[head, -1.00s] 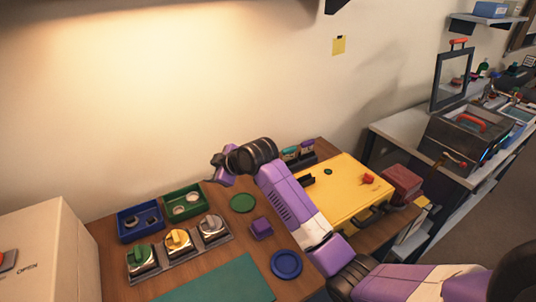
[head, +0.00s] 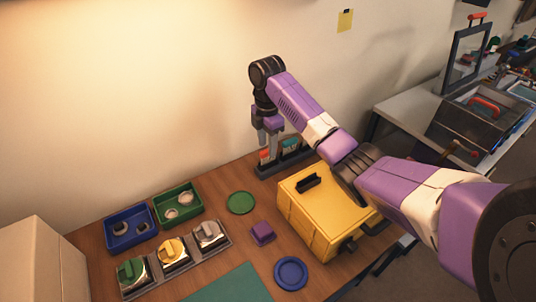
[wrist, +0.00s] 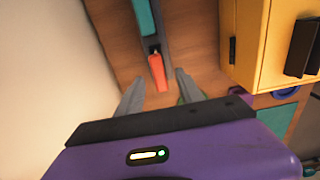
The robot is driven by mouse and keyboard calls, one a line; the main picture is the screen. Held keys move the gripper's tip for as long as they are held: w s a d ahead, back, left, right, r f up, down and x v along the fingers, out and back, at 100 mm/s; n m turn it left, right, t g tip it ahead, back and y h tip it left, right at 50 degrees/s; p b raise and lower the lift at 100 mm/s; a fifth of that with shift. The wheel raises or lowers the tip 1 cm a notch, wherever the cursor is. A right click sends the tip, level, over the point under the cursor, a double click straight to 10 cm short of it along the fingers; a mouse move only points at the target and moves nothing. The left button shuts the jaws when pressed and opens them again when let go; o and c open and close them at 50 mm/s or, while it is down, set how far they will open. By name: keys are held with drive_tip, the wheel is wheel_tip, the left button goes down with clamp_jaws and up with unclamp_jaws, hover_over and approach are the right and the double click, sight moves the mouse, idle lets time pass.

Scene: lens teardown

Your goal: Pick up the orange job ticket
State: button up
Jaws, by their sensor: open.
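The orange job ticket (head: 265,155) stands upright at the left end of a dark rack (head: 272,170) by the wall. In the wrist view the orange ticket (wrist: 157,73) is centred between the tips of my fingers. My gripper (head: 267,143) is open and points down just above the ticket; it also shows in the wrist view (wrist: 160,79) with one finger on each side. I cannot tell how far the fingertips are above the ticket. A teal ticket (head: 291,145) stands farther along the rack and also shows in the wrist view (wrist: 146,18).
A yellow case (head: 312,220) stands close to the right of the rack, partly hidden by my arm. The wall is close behind. A green disc (head: 241,202), a purple block (head: 263,232), a blue disc (head: 291,273) and two bins (head: 130,242) lie in front.

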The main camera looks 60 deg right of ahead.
drive_tip(key=shift+d+f+p, duration=0.2)
drive_tip(key=shift+f+p, duration=0.15)
drive_tip(key=shift+f, duration=1.65)
drive_tip(key=shift+c, duration=0.4)
clamp_jaws()
drive_tip(key=shift+r, duration=0.1)
wheel_tip(320, 180, up, 25)
drive_tip(key=p, duration=0.5)
